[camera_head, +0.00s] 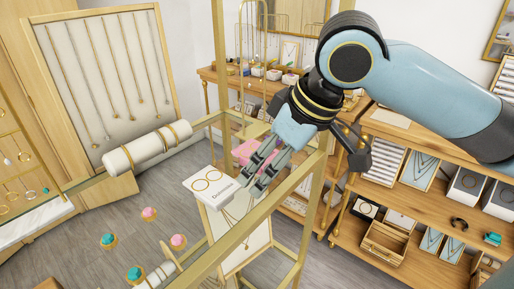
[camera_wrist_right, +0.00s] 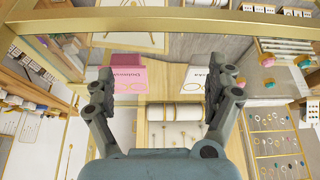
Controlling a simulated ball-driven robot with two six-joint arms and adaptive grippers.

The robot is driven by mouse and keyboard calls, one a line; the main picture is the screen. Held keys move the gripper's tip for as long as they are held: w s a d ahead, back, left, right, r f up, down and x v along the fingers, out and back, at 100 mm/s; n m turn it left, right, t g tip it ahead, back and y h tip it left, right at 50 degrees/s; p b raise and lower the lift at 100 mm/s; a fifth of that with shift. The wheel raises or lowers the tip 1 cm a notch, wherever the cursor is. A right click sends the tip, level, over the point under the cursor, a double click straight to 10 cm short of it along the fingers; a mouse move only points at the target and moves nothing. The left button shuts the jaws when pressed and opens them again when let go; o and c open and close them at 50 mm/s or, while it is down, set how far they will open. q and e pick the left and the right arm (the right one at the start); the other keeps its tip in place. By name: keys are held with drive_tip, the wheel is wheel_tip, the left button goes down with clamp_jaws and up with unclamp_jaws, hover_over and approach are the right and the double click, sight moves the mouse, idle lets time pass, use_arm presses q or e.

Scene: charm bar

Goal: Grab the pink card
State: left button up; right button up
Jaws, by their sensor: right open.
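The pink card (camera_head: 243,150) shows in the head view just behind my right gripper, which partly covers it. In the right wrist view the pink card (camera_wrist_right: 129,77) lies between the fingers, nearer the left finger, with dark lettering on it. A white card (camera_head: 208,186) with gold rings and lettering is beside it; it also shows near the right finger in the wrist view (camera_wrist_right: 193,79). My right gripper (camera_head: 255,176) is open and empty, with its fingers on the two sides of the cards in the wrist view (camera_wrist_right: 160,86). My left gripper is not in view.
A gold-framed glass-topped stand (camera_head: 240,232) surrounds this spot. A white bracelet roll (camera_head: 146,148) and several small pink and teal items (camera_head: 178,241) are to the left. Wooden display shelves (camera_head: 345,215) are behind at the right. A necklace board (camera_head: 105,80) leans at the back left.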

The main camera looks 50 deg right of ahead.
drive_tip(key=w+d+r, duration=0.3)
drive_tip(key=d+r, duration=0.1)
drive_tip(key=r, duration=0.4)
approach(260, 144)
drive_tip(key=a, duration=0.1)
drive_tip(key=a+f, duration=0.1)
drive_tip(key=a, duration=0.1)
drive_tip(key=shift+f+m+b, duration=0.3)
drive_tip(key=shift+m, duration=0.1)
drive_tip(key=shift+s+p+x, duration=0.1)
drive_tip(key=shift+p+x, duration=0.2)
drive_tip(key=shift+x, duration=1.1)
drive_tip(key=shift+s+p+x, duration=0.15)
drive_tip(key=shift+p+x, duration=0.1)
drive_tip(key=shift+x, duration=1.2)
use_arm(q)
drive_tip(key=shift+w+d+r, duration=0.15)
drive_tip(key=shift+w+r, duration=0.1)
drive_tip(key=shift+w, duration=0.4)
use_arm(e)
drive_tip(key=shift+d+f, duration=0.1)
drive_tip(key=shift+d, duration=0.1)
drive_tip(key=shift+c, duration=0.4)
drive_tip(key=c, duration=0.9)
